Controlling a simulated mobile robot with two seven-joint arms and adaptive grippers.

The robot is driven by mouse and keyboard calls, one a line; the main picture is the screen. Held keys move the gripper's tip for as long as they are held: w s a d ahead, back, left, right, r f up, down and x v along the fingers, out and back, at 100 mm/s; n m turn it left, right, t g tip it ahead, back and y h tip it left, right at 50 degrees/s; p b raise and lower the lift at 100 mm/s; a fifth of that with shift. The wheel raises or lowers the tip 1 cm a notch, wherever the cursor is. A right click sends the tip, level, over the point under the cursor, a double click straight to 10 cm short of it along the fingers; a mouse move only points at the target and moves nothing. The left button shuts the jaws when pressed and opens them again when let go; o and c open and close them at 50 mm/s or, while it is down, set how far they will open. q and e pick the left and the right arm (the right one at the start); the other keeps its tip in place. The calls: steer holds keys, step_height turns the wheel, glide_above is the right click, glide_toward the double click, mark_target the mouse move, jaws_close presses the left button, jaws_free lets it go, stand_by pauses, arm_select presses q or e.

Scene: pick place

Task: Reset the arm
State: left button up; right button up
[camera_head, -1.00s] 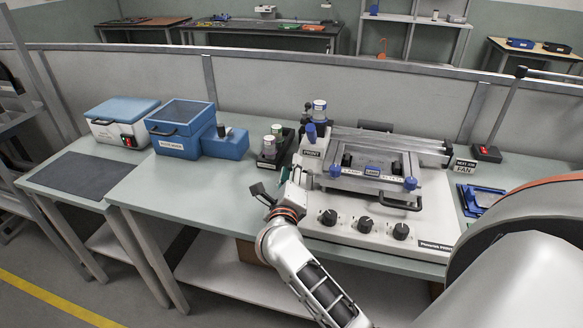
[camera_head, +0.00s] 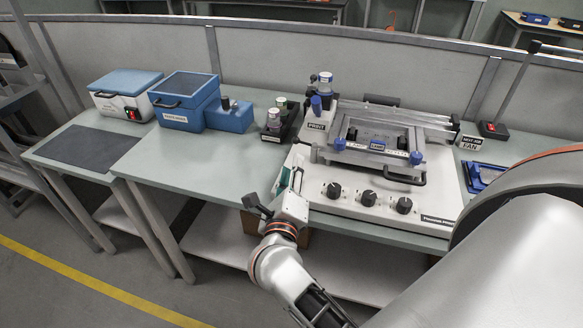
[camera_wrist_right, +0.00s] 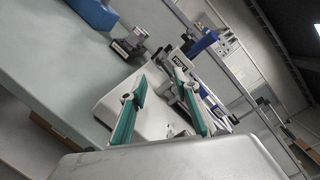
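My right arm comes in from the bottom of the head view. Its right gripper (camera_head: 288,180) is above the front edge of the bench, just left of the white printing machine (camera_head: 336,208). In the right wrist view the gripper (camera_wrist_right: 162,84) shows two green-padded fingers spread apart with nothing between them. The white machine (camera_wrist_right: 152,118) lies beyond the fingers there. My left gripper is in neither view.
A dark holder with small bottles (camera_head: 275,132) stands behind the gripper. Blue boxes (camera_head: 183,101) and a white box with a blue lid (camera_head: 124,104) stand to the left. The bench top (camera_head: 205,163) left of the gripper is clear.

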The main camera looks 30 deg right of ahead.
steer(key=shift+s+a+r+n+t, duration=0.1)
steer(key=shift+r+n+t, duration=0.35)
steer(key=shift+n, duration=0.35)
steer(key=s+a+f+n+t+y, duration=0.2)
steer(key=a+f+n+y, duration=0.35)
steer(key=n, duration=0.65)
steer(key=s+a+f+n+t+y, duration=0.25)
steer(key=a+n+y, duration=0.5)
steer(key=n, duration=0.45)
steer(key=s+d+f+n+g, duration=0.1)
steer(key=s+f+n+g, duration=0.2)
steer(key=f, duration=0.4)
steer(key=s+d+f+n+g, duration=0.1)
steer(key=s+f+n+g, duration=0.2)
steer(key=f, duration=0.5)
steer(key=s+f+n+g+y, duration=0.1)
steer(key=s+f+n+g, duration=0.1)
steer(key=s+f+n, duration=0.3)
step_height(320, 180, down, 3)
steer(key=shift+s+d+r+g, duration=0.2)
steer(key=shift+s+d+g, duration=0.2)
steer(key=shift+s, duration=0.35)
steer(key=shift+o, duration=0.4)
